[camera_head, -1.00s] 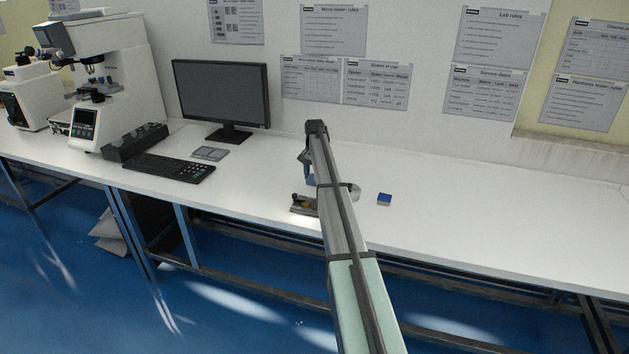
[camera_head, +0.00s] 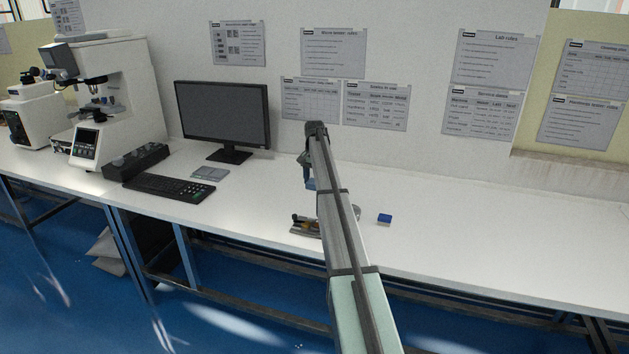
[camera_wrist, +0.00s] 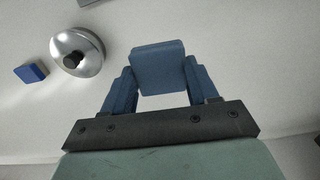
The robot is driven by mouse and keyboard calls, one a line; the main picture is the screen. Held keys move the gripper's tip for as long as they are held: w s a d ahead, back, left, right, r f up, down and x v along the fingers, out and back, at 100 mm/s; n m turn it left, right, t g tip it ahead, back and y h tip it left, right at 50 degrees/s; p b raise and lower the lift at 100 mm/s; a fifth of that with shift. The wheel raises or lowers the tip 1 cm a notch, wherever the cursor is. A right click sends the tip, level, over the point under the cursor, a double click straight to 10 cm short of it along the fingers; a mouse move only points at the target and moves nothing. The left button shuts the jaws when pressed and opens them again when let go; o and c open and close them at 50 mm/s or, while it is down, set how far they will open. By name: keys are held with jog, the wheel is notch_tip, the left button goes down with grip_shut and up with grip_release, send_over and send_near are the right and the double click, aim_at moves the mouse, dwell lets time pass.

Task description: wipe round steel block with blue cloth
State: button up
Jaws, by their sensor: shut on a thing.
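My gripper (camera_wrist: 160,90) has its two blue fingers closed on a folded blue cloth (camera_wrist: 160,68), which looks like a flat square pad. In the head view my gripper (camera_head: 307,177) hangs above the bench at the far end of my arm, and the cloth is hard to make out there. The round steel block (camera_wrist: 88,60) is a shiny disc with a dark knob-like spot on top, left of the cloth in the wrist view and apart from it. In the head view my arm mostly hides the block (camera_head: 356,211).
A small blue box (camera_head: 385,219) lies right of the block; it also shows in the wrist view (camera_wrist: 31,72). A dark holder with yellow parts (camera_head: 305,225) lies left of my arm. A keyboard (camera_head: 168,187) and monitor (camera_head: 222,113) stand farther left. The bench's right side is clear.

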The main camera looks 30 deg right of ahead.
jog(key=shift+a, duration=0.15)
jog(key=s+a+r, duration=0.1)
jog(key=s+a, duration=0.3)
jog(key=s, duration=0.1)
send_near(312, 224)
jog(key=shift+w+f, duration=0.1)
jog(key=shift+f, duration=1.95)
notch_tip(312, 224, down, 2)
jog(key=shift+f, duration=0.1)
jog(key=shift+s+d, duration=0.65)
jog(key=shift+c, duration=0.8)
jog(key=shift+s+d, duration=0.9)
jog(key=shift+w+a, duration=1.45)
jog(key=shift+w, duration=0.1)
jog(key=shift+s+d, duration=1.5)
jog(key=shift+s, duration=0.1)
jog(key=shift+w+a, duration=1.6)
jog(key=shift+w, duration=0.1)
jog(key=s+d, duration=0.3)
jog(key=shift+s+d, duration=0.15)
jog(key=shift+s, duration=0.15)
notch_tip(312, 224, up, 3)
jog(key=shift+w+f, duration=0.15)
jog(key=shift+r, duration=2.85)
